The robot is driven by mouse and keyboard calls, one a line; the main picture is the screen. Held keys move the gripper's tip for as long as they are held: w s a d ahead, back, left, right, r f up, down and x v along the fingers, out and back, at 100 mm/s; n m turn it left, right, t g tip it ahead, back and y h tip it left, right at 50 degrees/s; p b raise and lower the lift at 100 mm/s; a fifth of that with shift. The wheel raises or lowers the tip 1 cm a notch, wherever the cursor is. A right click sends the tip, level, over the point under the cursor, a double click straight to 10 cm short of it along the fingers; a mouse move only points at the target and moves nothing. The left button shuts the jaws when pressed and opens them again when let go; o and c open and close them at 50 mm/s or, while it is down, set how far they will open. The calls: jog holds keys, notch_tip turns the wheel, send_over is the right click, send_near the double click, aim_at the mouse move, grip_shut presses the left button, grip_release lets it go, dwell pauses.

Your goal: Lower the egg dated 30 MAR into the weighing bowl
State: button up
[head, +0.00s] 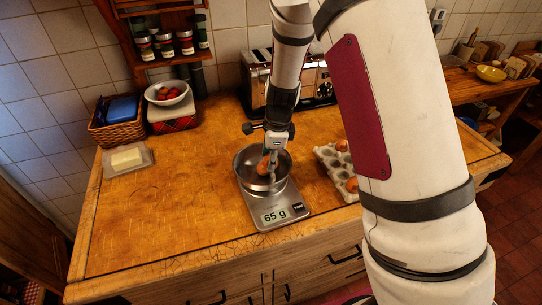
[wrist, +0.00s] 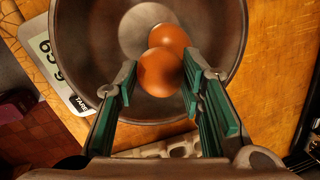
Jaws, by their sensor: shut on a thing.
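My gripper (wrist: 160,78) is shut on a brown egg (wrist: 161,71), its green-padded fingers on either side. In the head view my gripper (head: 271,165) points down into the steel weighing bowl (head: 244,160). The bowl (wrist: 80,50) surrounds the held egg in the wrist view. A second brown egg (wrist: 168,37) lies in the bowl, partly behind the held one; I cannot tell whether they touch. No date stamp is readable on either egg. The bowl sits on a scale (head: 277,208) reading 65 g. A brown egg (head: 263,166) shows beside the fingers; I cannot tell which.
A grey egg carton (head: 328,158) with brown eggs stands right of the bowl, partly hidden by my arm. A toaster (head: 312,82) stands behind. A butter dish (head: 128,158), wicker basket (head: 117,130) and fruit bowl (head: 166,93) are at left. The counter's left middle is clear.

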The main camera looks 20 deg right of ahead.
jog(key=shift+f, duration=0.2)
jog(key=o, duration=0.8)
jog(key=shift+r, duration=0.1)
jog(key=s+r+n+t+y, duration=0.1)
jog(key=s+r+n, duration=0.45)
jog(key=r, duration=0.65)
jog(key=s+r+n+t, duration=0.1)
jog(key=s+r+n, duration=0.3)
jog(key=s+r, duration=0.55)
jog(key=s+d+r+n+t+h, duration=0.1)
jog(key=s+d+r+n, duration=0.1)
jog(key=s+r+n, duration=0.5)
jog(key=s+n, duration=0.4)
jog(key=s, duration=0.1)
jog(key=shift+d+t+h, duration=0.15)
jog(key=shift+t+h, duration=0.25)
